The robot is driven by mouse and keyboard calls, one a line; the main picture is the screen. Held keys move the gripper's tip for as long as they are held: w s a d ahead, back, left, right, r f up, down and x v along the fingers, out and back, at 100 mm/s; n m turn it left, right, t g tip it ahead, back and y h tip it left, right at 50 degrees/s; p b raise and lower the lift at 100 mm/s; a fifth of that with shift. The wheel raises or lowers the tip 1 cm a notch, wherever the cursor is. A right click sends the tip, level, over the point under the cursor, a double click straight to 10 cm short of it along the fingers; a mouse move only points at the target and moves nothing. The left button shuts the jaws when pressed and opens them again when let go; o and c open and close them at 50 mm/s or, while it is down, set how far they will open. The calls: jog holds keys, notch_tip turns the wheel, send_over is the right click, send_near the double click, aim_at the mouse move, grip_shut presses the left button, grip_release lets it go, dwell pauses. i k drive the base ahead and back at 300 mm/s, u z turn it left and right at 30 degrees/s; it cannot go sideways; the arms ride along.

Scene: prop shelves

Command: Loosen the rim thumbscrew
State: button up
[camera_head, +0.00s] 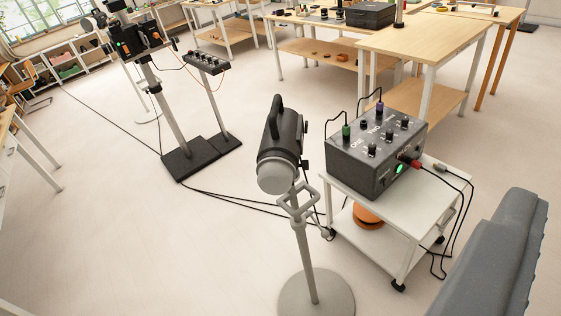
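A dark grey lamp (281,140) with a black handle on top stands in the middle of the view on a grey stand (306,250) with a round base. Its pale round front end faces down and toward me. Small dark knobs stick out on its right side, one near the front rim (305,164) and another higher up. They are too small to tell for sure which is the rim thumbscrew. A dark grey ridged part (495,262) at the lower right seems to be mine, perhaps of my gripper. It is apart from the lamp, and no clear fingertips show.
A white cart (352,182) right of the lamp carries a black control box (376,150) with plugged cables. An orange round thing (368,216) is on its lower shelf. Black cables lie on the floor. Wooden tables (425,45) stand behind. The floor left of the lamp is mostly clear.

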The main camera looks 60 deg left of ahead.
aim_at(305, 164)
jog(key=k, duration=0.5)
jog(key=z, duration=0.85)
jog(key=i, duration=1.75)
jog(key=u, duration=2.75)
